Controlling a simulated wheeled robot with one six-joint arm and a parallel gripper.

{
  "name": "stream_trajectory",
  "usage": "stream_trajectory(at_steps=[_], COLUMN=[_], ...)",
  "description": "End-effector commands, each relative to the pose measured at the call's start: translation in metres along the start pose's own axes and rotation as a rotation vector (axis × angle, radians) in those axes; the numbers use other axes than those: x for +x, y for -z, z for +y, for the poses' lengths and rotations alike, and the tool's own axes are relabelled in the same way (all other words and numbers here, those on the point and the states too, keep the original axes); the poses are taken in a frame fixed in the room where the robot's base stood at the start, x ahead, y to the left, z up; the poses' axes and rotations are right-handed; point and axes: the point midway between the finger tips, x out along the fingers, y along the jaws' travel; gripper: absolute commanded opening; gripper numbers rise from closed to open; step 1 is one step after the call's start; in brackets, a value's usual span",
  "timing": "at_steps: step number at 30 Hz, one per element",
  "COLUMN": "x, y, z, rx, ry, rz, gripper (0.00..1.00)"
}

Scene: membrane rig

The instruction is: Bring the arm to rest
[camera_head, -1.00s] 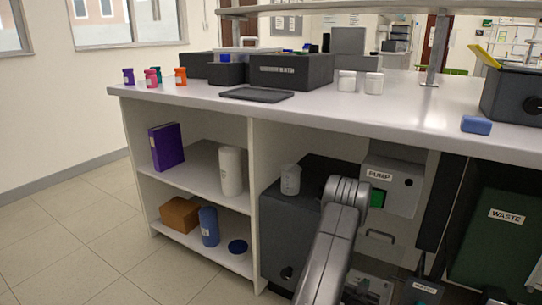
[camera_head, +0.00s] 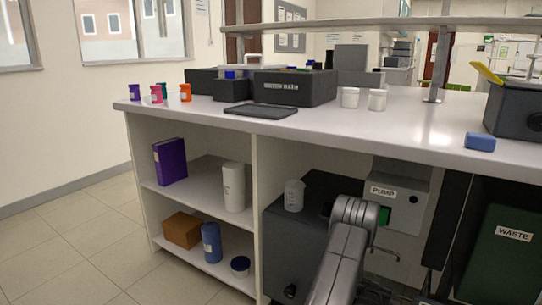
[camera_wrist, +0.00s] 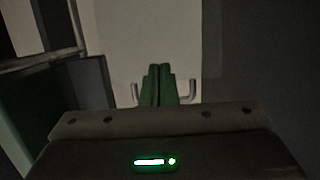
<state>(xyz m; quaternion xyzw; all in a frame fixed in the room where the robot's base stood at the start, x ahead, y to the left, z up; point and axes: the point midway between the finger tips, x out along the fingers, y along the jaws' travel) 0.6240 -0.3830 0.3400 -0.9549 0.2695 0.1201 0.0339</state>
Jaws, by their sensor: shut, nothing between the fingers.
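My arm (camera_head: 345,250) shows in the head view, rising from the bottom edge in front of the open space under the bench. I cannot tell how far the fingertips are from the panel.
The bench (camera_head: 300,126) spans the view, with a water bath (camera_head: 292,88) and white jars on top. Under it are a dark cabinet (camera_head: 280,235) with a beaker (camera_head: 294,195), the pump box (camera_head: 396,195) and a green waste bin (camera_head: 505,240). Floor at left is clear.

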Motion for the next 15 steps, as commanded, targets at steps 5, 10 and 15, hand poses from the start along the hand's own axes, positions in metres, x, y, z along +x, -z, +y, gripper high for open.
stream_trajectory(at_steps=[5, 10, 15], x=[-0.002, -0.016, -0.045], y=[-0.001, -0.005, -0.013], z=[0.000, 0.000, 0.000], rx=[0.000, 0.000, 0.000], ry=[0.000, 0.000, 0.000], rz=[-0.001, -0.002, -0.005], gripper=[0.00, 0.00, 0.00])
